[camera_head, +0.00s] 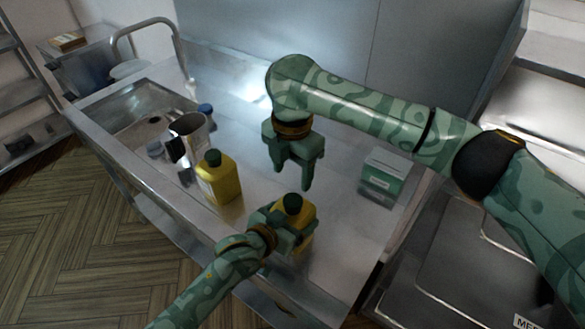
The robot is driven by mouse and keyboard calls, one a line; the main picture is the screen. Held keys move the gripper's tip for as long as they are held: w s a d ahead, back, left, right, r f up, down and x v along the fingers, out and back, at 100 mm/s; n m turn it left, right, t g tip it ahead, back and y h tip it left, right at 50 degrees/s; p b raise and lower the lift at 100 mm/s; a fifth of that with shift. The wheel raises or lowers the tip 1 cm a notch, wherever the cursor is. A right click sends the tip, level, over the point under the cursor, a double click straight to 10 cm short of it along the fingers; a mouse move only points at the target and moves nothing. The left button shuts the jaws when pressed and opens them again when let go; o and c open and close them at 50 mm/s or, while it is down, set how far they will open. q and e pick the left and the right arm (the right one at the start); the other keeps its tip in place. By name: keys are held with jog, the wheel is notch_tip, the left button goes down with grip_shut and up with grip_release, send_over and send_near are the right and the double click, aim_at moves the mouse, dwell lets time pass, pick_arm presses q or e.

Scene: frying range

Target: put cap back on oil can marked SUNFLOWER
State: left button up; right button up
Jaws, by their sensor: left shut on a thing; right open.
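One yellow oil can (222,183) with a dark green top stands upright on the steel counter; its label is too small to read. My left gripper (287,226) is shut on a second yellow oil can (307,211), at the front of the counter. A dark round piece shows at this can's top; I cannot tell whether it is a cap in place. No SUNFLOWER marking is legible on either can. My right gripper (294,178) is open and empty, fingers pointing down, above the counter behind the held can. No separate loose cap can be clearly made out.
A steel pitcher (190,131) stands left of the first can, with a blue-topped item (206,111) behind it. A green and white box (386,174) is at the right. A sink basin (130,110) lies at the left.

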aim_at(293, 200)
jog(key=shift+n, duration=0.6)
jog(key=shift+f, duration=4)
jog(key=c, duration=1)
jog(key=o, duration=1.2)
jog(key=shift+r, duration=0.1)
